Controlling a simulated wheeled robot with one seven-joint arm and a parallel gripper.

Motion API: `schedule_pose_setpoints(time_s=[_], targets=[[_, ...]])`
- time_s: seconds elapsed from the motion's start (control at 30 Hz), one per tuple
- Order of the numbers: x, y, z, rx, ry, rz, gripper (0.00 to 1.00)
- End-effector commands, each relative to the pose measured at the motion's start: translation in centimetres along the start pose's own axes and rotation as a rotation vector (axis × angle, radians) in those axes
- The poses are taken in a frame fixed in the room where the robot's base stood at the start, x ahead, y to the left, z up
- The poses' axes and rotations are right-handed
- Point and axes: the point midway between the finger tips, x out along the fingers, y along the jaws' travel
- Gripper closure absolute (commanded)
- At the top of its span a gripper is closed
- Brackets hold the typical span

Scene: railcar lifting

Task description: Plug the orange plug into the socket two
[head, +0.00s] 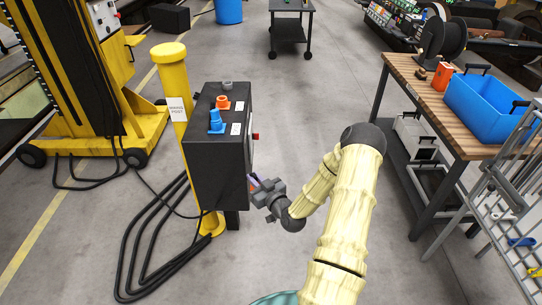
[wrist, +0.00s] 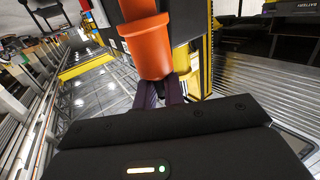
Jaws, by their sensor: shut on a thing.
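The orange plug (wrist: 152,47) looms large in the wrist view, just beyond my gripper's fingers (wrist: 161,92), which are shut on it. In the head view my gripper (head: 255,184) is low beside the right-hand face of the dark control box (head: 215,165). The held plug is hard to make out there. An orange fitting (head: 222,102) sits on top of the box, between a blue fitting (head: 216,122) and a grey one (head: 227,85). The box's right face is seen edge-on, so I cannot make out socket two or whether the plug touches it.
A yellow post (head: 174,90) stands behind the box. Black cables (head: 150,240) lie on the floor to its left, near a yellow lifting jack (head: 125,110). A wooden-topped workbench (head: 430,92) with a blue bin (head: 487,102) is on the right.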

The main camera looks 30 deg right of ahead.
Motion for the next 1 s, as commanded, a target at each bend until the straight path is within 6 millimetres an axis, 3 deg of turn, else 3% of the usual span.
schedule_pose_setpoints(time_s=[0.03,0.2,0.6,0.77,1.0], targets=[[-0.1,-1.6,1.5,0.011,-0.003,-0.007,1.00],[-1.0,-6.1,5.4,0.012,0.002,-0.010,1.00],[-4.6,-15.5,12.1,0.010,-0.002,0.038,1.00],[-5.6,-17.2,13.1,0.005,-0.007,0.058,1.00],[-5.8,-17.4,13.2,0.000,-0.006,0.062,1.00]])
